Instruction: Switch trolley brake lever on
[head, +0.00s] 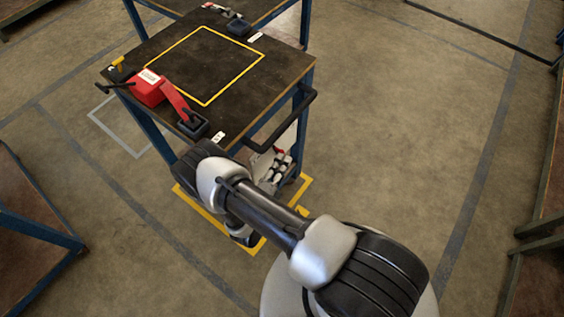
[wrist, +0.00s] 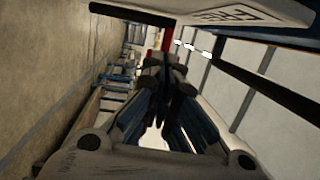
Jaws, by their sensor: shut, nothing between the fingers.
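The trolley (head: 285,75) stands upper left of centre in the head view, with a dark top and blue legs. Its black push handle (head: 290,122) is on the right side. A small red piece (head: 279,150), which may be the brake lever, shows just below the handle, close to my gripper (head: 279,168). In the wrist view a red upright bar (wrist: 167,39) stands just beyond the tips of my gripper (wrist: 163,75). The fingers are shut with nothing held. I cannot tell whether they touch the red part; its lower portion is hidden.
A red box (head: 149,88) with a red arm (head: 173,97) sits on the trolley top, beside a yellow knob (head: 118,62). Yellow floor marking (head: 185,203) runs around the trolley's foot. Open floor (head: 410,110) lies to the right. A blue-framed table (head: 30,215) stands at left.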

